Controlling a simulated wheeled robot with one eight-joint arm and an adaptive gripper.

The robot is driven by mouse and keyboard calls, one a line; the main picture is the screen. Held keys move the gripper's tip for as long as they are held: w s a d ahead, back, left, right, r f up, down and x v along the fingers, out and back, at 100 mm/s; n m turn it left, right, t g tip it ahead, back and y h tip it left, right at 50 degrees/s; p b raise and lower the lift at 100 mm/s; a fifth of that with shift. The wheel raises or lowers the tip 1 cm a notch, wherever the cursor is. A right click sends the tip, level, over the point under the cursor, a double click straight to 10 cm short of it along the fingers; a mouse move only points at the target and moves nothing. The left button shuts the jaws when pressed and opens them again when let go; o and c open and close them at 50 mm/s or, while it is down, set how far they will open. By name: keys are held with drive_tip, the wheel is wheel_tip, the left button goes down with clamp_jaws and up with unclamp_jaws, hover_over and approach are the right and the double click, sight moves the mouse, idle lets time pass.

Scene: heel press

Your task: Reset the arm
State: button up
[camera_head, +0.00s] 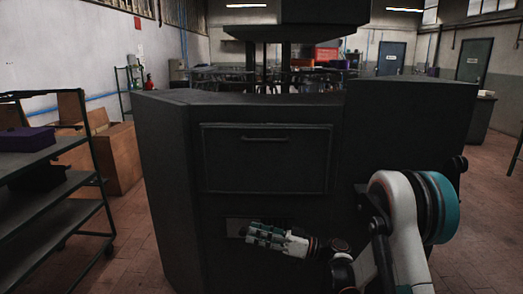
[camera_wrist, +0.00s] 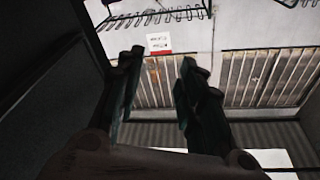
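My arm (camera_head: 405,225) comes in from the lower right in the head view and bends down and to the left. My gripper (camera_head: 250,232) is in front of the lower part of the dark machine. In the wrist view my gripper (camera_wrist: 157,85) has its two fingers spread apart, with nothing between them. Beyond the fingers are a wall, slatted panels and a red-and-white sign (camera_wrist: 159,43).
The dark press cabinet (camera_head: 265,160) with a drawer-like front panel and handle fills the middle, close to my gripper. A shelf rack (camera_head: 50,215) with a purple box (camera_head: 27,139) stands left, with cardboard boxes (camera_head: 118,155) behind. Brick floor (camera_head: 490,215) is clear at right.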

drive_tip(key=s+d+r+m+t+h, duration=0.2)
drive_tip(key=s+d+r+m+h, duration=0.3)
drive_tip(key=s+r+h, duration=0.45)
drive_tip(key=s+d+f+m+t+h, duration=0.1)
drive_tip(key=s+d+m+h, duration=0.2)
drive_tip(key=s+d+h, duration=0.2)
drive_tip(key=s+d+f+m+h, duration=0.1)
drive_tip(key=s+d+m+h, duration=0.2)
drive_tip(key=s+d, duration=0.8)
drive_tip(key=s+h, duration=0.2)
drive_tip(key=s, duration=0.4)
drive_tip(key=shift+s+f+t, duration=0.15)
drive_tip(key=shift+t, duration=0.25)
drive_tip(key=shift+d, duration=0.1)
